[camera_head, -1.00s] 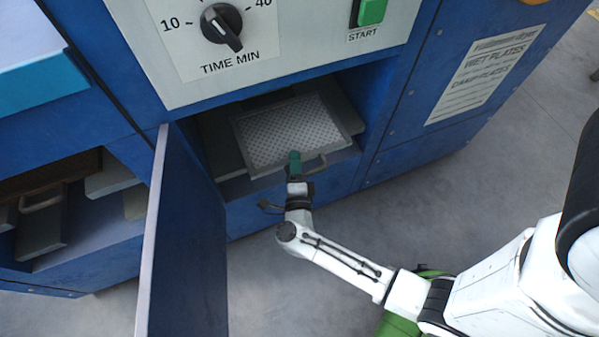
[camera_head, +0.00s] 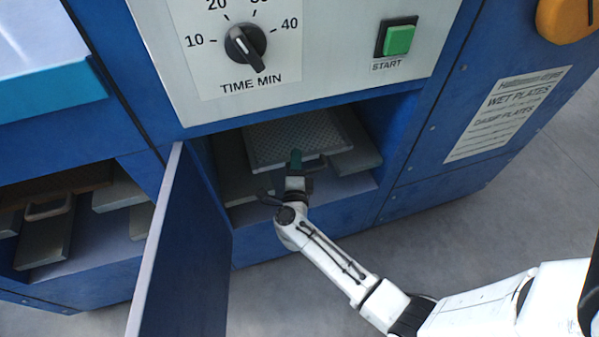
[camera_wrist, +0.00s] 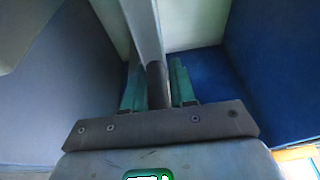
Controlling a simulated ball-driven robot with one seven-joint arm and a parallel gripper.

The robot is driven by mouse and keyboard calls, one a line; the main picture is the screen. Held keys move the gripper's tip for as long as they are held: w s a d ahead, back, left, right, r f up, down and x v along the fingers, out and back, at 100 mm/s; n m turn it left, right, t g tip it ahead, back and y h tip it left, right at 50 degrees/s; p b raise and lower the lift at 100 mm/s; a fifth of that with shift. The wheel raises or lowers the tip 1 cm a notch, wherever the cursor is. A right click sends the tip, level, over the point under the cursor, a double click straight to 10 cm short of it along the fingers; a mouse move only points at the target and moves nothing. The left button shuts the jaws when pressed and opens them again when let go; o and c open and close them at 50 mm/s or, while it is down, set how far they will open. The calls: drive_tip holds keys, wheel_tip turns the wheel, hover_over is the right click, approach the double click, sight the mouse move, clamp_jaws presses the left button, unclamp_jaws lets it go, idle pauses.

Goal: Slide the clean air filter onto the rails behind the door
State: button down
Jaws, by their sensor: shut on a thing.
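The clean air filter (camera_head: 280,138), a pale mesh panel in a light frame, lies inside the blue bay below the control panel. My gripper (camera_head: 295,163) is at its front edge, at the bay's opening, with teal fingers. In the wrist view my gripper (camera_wrist: 157,88) is shut on the filter's dark handle (camera_wrist: 156,78), which stands between the fingers. Grey ledges that look like the rails show at left (camera_head: 238,178) and right (camera_head: 357,156), partly hidden by the filter. Whether the filter rests on both cannot be told. The blue door (camera_head: 188,255) stands open at left.
The time dial (camera_head: 244,45) and green start button (camera_head: 398,40) are above. Floor at right (camera_head: 440,230) is clear.

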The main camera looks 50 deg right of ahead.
drive_tip(key=shift+w+d+b, duration=0.35)
drive_tip(key=shift+w+d, duration=0.2)
drive_tip(key=shift+w, duration=0.3)
drive_tip(key=shift+s+f+b, duration=0.1)
drive_tip(key=shift+f+b, duration=0.45)
drive_tip(key=shift+f, duration=0.25)
drive_tip(key=shift+a+f+b, duration=0.1)
drive_tip(key=shift+f+b, duration=1)
drive_tip(key=shift+f, duration=0.25)
drive_tip(key=c, duration=0.8)
unclamp_jaws()
drive_tip(key=shift+c, duration=0.2)
drive_tip(key=shift+s+f, duration=0.1)
drive_tip(key=p+v, duration=0.1)
drive_tip(key=v, duration=0.9)
drive_tip(key=shift+a, duration=0.4)
drive_tip(key=shift+s, duration=0.1)
